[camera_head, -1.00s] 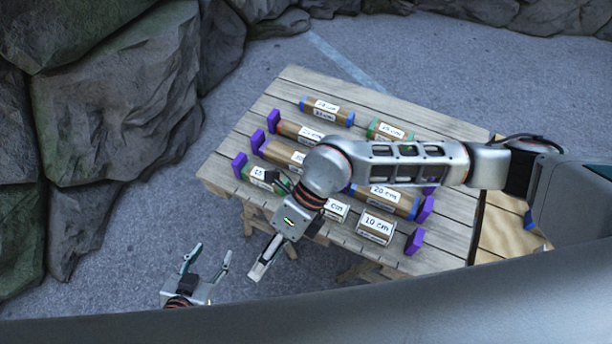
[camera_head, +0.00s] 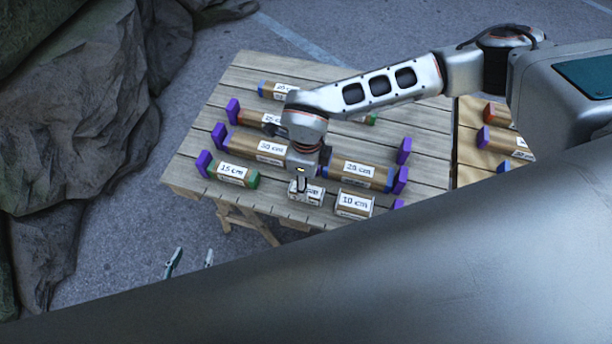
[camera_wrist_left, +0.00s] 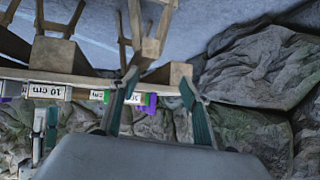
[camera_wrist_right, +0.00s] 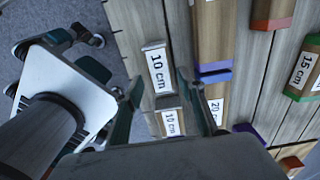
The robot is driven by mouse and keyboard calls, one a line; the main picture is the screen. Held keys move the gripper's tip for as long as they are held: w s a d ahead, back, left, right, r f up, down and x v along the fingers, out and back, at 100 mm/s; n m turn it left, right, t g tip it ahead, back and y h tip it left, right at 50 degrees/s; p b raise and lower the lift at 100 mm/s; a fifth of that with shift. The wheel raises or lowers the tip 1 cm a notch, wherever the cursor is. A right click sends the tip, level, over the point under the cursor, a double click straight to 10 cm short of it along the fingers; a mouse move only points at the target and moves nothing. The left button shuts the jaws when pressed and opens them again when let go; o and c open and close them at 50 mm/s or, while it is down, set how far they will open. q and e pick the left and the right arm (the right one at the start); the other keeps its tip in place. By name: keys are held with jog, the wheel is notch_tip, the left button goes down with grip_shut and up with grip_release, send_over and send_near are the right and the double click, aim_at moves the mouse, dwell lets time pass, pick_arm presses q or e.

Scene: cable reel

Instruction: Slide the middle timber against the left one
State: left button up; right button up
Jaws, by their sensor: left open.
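The front row on the wooden table holds a left timber marked 15 cm with a green end (camera_head: 238,174), a middle short timber (camera_head: 308,193) and a right timber marked 10 cm (camera_head: 354,204). A gap separates the left and middle timbers. My right gripper (camera_head: 302,184) is pointed down over the middle timber and partly hides it. In the right wrist view its open fingers (camera_wrist_right: 160,84) stand on either side of the middle timber (camera_wrist_right: 171,121), with a visible gap at one side. My left gripper (camera_head: 190,260) is open and empty, off the table's front edge; its fingers also show in the left wrist view (camera_wrist_left: 159,90).
Purple stops (camera_head: 203,163) stand at the row ends. Behind lie longer timbers marked 30 cm (camera_head: 262,149) and 20 cm (camera_head: 360,174), close to the right gripper. A second table (camera_head: 468,172) with timbers is at the right. Rocks (camera_head: 85,110) rise at the left.

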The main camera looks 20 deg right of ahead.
aim_at(275, 188)
notch_tip(275, 188, down, 4)
jog(key=shift+s+r+b, duration=0.1)
jog(key=shift+r+b, duration=0.1)
jog(key=shift+b, duration=0.75)
jog(key=shift+f, duration=0.3)
jog(key=shift+f+b, duration=0.3)
jog(key=shift+f, duration=0.8)
grip_shut()
jog(key=shift+w+a+b, duration=0.3)
jog(key=shift+w+a, duration=0.6)
jog(key=shift+a, duration=0.4)
jog(key=shift+w+a+b, duration=0.35)
jog(key=shift+w+a, duration=0.55)
jog(key=shift+a, duration=0.35)
jog(key=shift+w+a+b, duration=0.3)
jog(key=shift+w+a, duration=0.6)
jog(key=shift+a, duration=0.4)
jog(key=shift+o, duration=1.2)
grip_release()
